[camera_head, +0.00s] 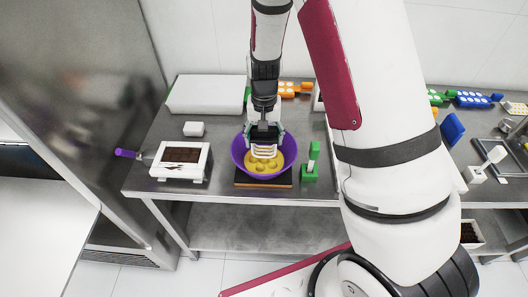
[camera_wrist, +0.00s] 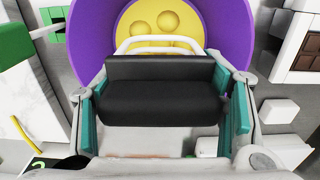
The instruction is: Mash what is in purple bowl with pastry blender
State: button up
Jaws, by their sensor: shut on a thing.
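The purple bowl (camera_head: 238,158) stands on a dark board with an orange-brown edge on the metal table. Yellow content (camera_head: 262,167) with round lumps or dents lies in it. My gripper (camera_head: 264,133) points down over the bowl and is shut on the black handle of the pastry blender (camera_head: 264,152). In the wrist view the black handle (camera_wrist: 160,90) lies between the teal finger pads. The blender's pale wire loops reach down inside the bowl, in front of the yellow content (camera_wrist: 165,28). I cannot tell whether the wires touch it.
A white box with dark brown content (camera_head: 181,161) stands left of the bowl, a purple-handled tool (camera_head: 126,153) beside it. A green holder (camera_head: 310,170) stands close right. A small white block (camera_head: 194,129) and large white box (camera_head: 207,94) lie behind.

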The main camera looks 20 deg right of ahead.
aim_at(272, 140)
jog(key=shift+f+b, duration=0.6)
jog(key=shift+f, duration=1.35)
jog(key=shift+f, duration=0.1)
dwell(0.8)
jog(key=shift+r+p, duration=0.75)
jog(key=shift+r, duration=1.05)
jog(key=shift+s+d+r+p, duration=0.2)
jog(key=shift+s+d+p, duration=0.25)
jog(key=shift+s, duration=0.25)
jog(key=shift+s+d+r+p, duration=0.15)
jog(key=shift+s+d+p, duration=0.2)
jog(key=shift+s, duration=0.3)
